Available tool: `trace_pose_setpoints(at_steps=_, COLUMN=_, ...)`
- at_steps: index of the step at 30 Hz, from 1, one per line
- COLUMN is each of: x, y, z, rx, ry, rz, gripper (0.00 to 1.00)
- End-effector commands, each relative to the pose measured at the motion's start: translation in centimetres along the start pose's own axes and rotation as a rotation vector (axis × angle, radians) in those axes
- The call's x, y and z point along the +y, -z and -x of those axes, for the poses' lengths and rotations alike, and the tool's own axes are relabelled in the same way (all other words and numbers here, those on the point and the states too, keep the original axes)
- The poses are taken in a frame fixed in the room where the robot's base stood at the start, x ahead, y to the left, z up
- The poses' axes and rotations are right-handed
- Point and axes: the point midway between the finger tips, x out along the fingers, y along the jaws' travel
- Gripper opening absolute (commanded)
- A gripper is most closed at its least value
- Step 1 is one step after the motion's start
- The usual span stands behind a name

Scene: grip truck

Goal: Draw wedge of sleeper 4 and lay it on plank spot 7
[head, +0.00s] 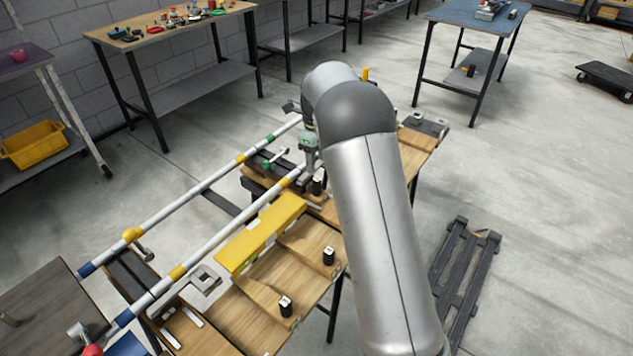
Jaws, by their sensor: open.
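Two long pale rails (205,257) with coloured bands run over dark sleepers (130,275); I cannot read which sleeper is number 4. Wooden wedges with black, white-topped knobs lie on the wooden plank surface: one by the front knob (286,306), one by the middle knob (328,257). Another black knob (318,184) stands beside the far end of the near rail. My gripper (311,168) is small here, pointing down at that far end, close to this knob. It is open, with no wedge visible in it. My arm hides part of the planks, and spot 7 is not legible.
A yellow bar (261,233) lies along the planks beside the near rail. A green-handled clamp (270,161) sits between the rails near my gripper. A dark slatted frame (463,268) lies on the floor at right. Workbenches (170,35) stand behind; floor between is clear.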

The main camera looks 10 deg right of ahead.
Motion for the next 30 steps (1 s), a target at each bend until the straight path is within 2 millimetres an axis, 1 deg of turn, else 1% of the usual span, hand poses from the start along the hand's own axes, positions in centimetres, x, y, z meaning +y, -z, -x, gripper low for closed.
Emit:
trace_pose_setpoints(at_steps=1, x=0.1, y=0.1, z=-1.2, rx=0.003, ry=-0.003, rz=0.000, gripper=0.50)
trace_pose_setpoints(at_steps=9, x=0.0, y=0.1, z=-6.3, rx=0.003, ry=-0.002, rz=0.000, gripper=0.50)
trace_pose_setpoints(at_steps=15, x=0.0, y=0.1, z=-8.8, rx=0.002, ry=-0.001, rz=0.001, gripper=0.50)
trace_pose_setpoints(at_steps=20, x=0.0, y=0.0, z=-9.5, rx=0.000, ry=0.001, rz=0.001, gripper=0.50)
trace_pose_setpoints(at_steps=28, x=0.0, y=0.0, z=-9.6, rx=0.000, ry=0.001, rz=0.001, gripper=0.50)
trace_pose_setpoints(at_steps=29, x=0.0, y=0.0, z=-9.6, rx=0.000, ry=0.001, rz=0.001, gripper=0.42)
trace_pose_setpoints(at_steps=30, x=0.0, y=0.0, z=-9.6, rx=0.000, ry=0.001, rz=0.001, gripper=0.31)
